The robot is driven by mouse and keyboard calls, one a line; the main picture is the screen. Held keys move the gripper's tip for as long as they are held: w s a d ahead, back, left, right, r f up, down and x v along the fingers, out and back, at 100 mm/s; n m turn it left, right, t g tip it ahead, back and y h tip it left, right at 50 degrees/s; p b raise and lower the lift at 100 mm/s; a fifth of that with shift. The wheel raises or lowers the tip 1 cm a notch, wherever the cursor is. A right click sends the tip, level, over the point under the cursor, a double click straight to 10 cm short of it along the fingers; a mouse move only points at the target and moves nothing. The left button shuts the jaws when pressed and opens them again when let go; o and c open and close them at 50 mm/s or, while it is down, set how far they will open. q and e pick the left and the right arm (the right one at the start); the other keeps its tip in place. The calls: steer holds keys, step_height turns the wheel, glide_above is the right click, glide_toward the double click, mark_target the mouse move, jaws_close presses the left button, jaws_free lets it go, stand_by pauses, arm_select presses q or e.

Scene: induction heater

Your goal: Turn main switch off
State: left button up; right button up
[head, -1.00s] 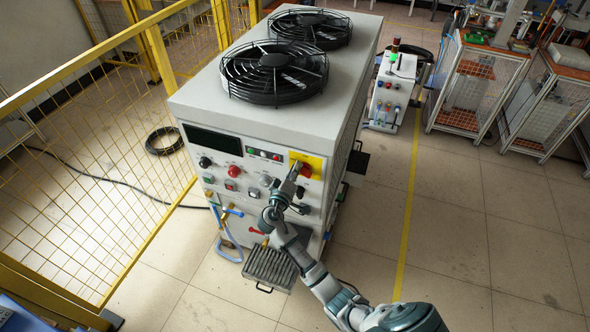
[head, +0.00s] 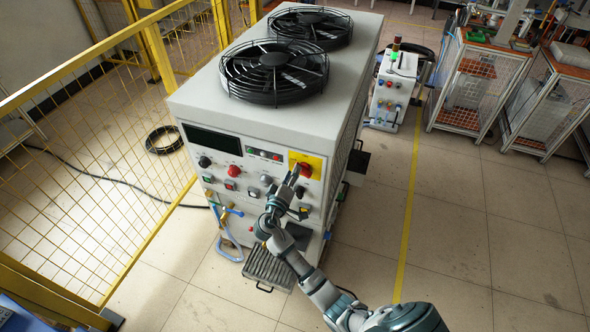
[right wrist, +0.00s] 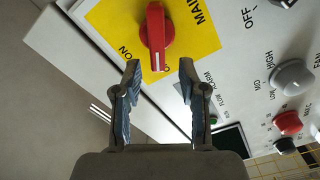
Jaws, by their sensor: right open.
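The main switch is a red rotary knob (right wrist: 156,37) on a yellow plate (right wrist: 190,22) marked MAIN, with ON lettering beside it. In the head view the yellow plate (head: 316,162) is at the upper right of the heater's front panel, with the red knob (head: 306,170) partly behind my gripper. My right gripper (right wrist: 158,72) is open, its two fingertips apart and just short of the knob, one on either side of its lower end. Nothing is between the fingers. In the head view my right gripper (head: 293,174) is in front of the panel. My left gripper is not seen.
The heater cabinet (head: 270,108) carries two black fans on top. Other knobs and buttons, including a red knob (head: 234,172), sit left of the switch. A metal tray (head: 268,268) juts out below.

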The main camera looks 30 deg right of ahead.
steer(key=v, duration=0.9)
steer(key=shift+a, duration=0.25)
